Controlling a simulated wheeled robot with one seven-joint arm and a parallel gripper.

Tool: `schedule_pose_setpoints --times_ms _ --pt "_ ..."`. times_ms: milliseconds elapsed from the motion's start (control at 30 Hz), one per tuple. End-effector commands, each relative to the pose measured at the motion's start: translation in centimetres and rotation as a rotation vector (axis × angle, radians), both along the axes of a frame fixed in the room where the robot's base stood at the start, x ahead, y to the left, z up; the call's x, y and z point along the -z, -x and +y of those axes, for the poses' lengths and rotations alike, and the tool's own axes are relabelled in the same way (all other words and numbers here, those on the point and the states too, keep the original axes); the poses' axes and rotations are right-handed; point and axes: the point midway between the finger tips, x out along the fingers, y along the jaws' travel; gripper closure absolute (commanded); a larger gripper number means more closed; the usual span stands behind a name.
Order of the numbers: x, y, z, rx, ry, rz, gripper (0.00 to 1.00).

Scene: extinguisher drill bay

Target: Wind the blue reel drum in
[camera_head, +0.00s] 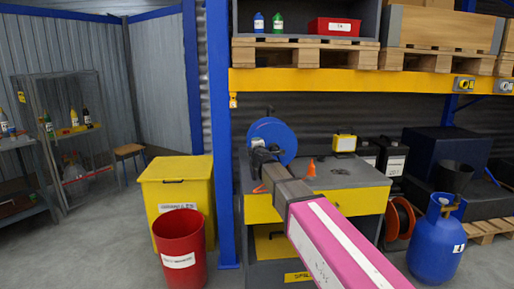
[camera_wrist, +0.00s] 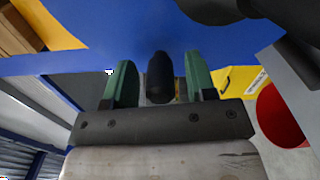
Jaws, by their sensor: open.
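The blue reel drum (camera_head: 275,133) stands upright at the back left of the grey-topped workbench. My gripper (camera_head: 259,152) is at the drum's lower left front, and its dark body hides part of the drum. In the wrist view a blue surface, apparently the drum (camera_wrist: 200,40), fills the top. My gripper's two green fingers (camera_wrist: 158,68) are open there. A black rounded handle (camera_wrist: 160,82) shows between them, with a gap on each side. I cannot tell how deep it sits between the fingers.
The bench (camera_head: 345,176) also holds an orange cone (camera_head: 311,169) and a yellow lamp (camera_head: 344,143). A blue post (camera_head: 221,120) rises just left of the bench. A yellow bin (camera_head: 175,190) and a red bucket (camera_head: 180,245) stand left of it. A blue gas cylinder (camera_head: 436,245) is at right.

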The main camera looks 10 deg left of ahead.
Motion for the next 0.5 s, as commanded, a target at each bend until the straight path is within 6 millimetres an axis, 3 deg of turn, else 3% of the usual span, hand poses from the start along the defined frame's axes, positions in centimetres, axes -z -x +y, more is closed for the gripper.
schedule_pose_setpoints --times_ms 267,500 --pt "0.0 2.7 -0.9 0.0 0.0 0.0 0.49" --pt "0.0 7.0 -2.2 0.0 0.0 0.0 0.49"
